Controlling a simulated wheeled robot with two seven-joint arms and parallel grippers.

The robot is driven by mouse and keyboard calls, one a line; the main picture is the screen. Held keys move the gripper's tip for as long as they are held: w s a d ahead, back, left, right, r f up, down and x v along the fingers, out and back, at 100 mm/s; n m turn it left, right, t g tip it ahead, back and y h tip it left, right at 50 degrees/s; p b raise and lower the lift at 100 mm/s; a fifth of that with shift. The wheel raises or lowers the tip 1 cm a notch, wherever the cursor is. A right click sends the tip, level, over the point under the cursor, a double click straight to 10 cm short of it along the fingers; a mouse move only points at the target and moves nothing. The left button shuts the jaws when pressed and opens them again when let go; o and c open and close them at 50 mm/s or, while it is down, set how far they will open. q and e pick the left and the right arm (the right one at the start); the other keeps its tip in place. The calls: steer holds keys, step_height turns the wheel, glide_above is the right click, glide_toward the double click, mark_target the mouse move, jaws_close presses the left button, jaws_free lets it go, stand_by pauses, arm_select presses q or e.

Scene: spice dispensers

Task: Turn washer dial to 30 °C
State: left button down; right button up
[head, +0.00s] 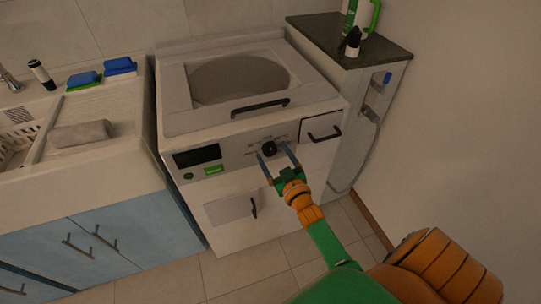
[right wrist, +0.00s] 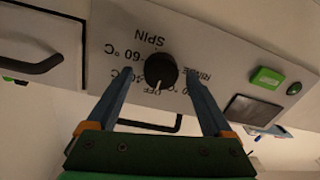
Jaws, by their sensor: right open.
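The washer (head: 243,100) has a round black dial (head: 268,149) on its front panel. In the right wrist view the dial (right wrist: 160,70) appears upside down, with a light pointer mark at its lower edge, towards the OFF label. SPIN, 60 °C, 40 °C and RINSE labels surround it; a further "0 °C" label is partly hidden by a finger. My right gripper (head: 271,151) is open in front of the panel. Its two fingers (right wrist: 158,80) lie on either side of the dial with gaps, not gripping it. My left gripper is not in view.
A green button (head: 214,170) and dark display (head: 197,156) sit left of the dial. A drawer handle (head: 323,136) is to the right and a lower door handle (head: 253,207) below. A sink counter (head: 120,140) stands left, a dark-topped cabinet (head: 378,48) right.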

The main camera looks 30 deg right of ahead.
steer(key=shift+w, duration=0.2)
jaws_close()
steer(key=shift+n, duration=0.3)
steer(key=n, duration=0.3)
steer(key=shift+a+n, duration=0.1)
steer(key=shift+n, duration=0.3)
steer(key=shift+a+n+g, duration=0.1)
steer(key=shift+n+g, duration=0.3)
steer(key=shift+n, duration=2.1)
jaws_free()
